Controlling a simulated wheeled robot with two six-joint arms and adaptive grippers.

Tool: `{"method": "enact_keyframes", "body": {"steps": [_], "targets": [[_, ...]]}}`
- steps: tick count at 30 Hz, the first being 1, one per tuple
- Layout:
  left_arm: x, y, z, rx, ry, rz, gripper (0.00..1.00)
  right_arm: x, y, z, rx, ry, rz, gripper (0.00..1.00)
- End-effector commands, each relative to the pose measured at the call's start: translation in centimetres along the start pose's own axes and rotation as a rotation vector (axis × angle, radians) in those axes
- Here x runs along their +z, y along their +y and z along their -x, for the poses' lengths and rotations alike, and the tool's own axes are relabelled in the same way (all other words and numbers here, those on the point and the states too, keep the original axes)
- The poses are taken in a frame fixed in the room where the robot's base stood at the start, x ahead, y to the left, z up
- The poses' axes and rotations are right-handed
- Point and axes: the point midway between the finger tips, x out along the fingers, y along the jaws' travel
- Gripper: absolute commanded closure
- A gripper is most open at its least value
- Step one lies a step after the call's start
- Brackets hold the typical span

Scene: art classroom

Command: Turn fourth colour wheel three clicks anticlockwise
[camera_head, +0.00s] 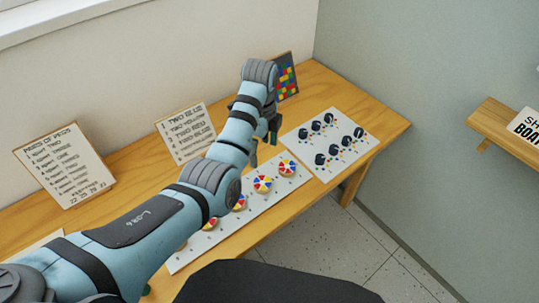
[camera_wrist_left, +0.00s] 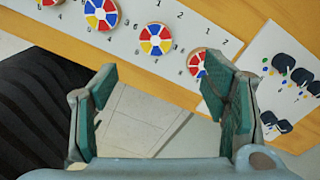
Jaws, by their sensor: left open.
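A white strip (camera_head: 217,240) on the table carries a row of round colour wheels. Counting from the near left end, the fourth seems to be the yellow, blue and red wheel (camera_head: 262,184), second from the far right. It also shows in the left wrist view (camera_wrist_left: 155,39), beyond the fingertips. The end wheel (camera_head: 287,168) is red, white and blue; in the left wrist view a finger partly covers it. My left arm hides parts of the strip and nearer wheels. My right gripper is out of view.
A white panel with black knobs (camera_head: 345,155) lies right of the strip. Several cards, including a rules card (camera_head: 65,165) and a coloured grid card (camera_head: 286,78), stand along the wall. A wooden shelf (camera_head: 487,118) juts out at right.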

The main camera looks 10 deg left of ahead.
Motion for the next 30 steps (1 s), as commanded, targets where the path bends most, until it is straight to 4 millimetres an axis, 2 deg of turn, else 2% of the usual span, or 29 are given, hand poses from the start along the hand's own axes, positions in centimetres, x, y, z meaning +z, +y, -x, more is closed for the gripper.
{"method": "enact_keyframes", "body": {"steps": [5,7,9,11,15,19,24,30], "targets": [[-0.3,1.0,-0.7,-0.007,0.0,0.0,0.32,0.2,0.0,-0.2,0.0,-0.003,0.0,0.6],[-0.5,1.9,-2.4,0.012,0.001,-0.001,0.32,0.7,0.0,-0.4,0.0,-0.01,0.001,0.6],[-0.7,2.8,-5.0,0.047,0.004,-0.005,0.32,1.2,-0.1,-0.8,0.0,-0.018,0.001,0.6],[-0.8,3.0,-7.1,0.056,0.004,-0.006,0.32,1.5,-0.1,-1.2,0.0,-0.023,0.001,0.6],[-0.2,0.9,-10.0,-0.005,-0.001,0.001,0.32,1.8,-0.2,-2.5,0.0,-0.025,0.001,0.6],[-0.1,0.1,-12.9,-0.006,0.0,0.0,0.32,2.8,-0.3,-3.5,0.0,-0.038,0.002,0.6],[0.0,-0.1,-14.5,-0.003,0.001,0.001,0.32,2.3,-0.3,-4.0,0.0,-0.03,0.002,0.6],[0.0,-0.1,-14.5,-0.002,0.001,0.001,0.32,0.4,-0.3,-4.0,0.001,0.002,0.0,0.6]]}}
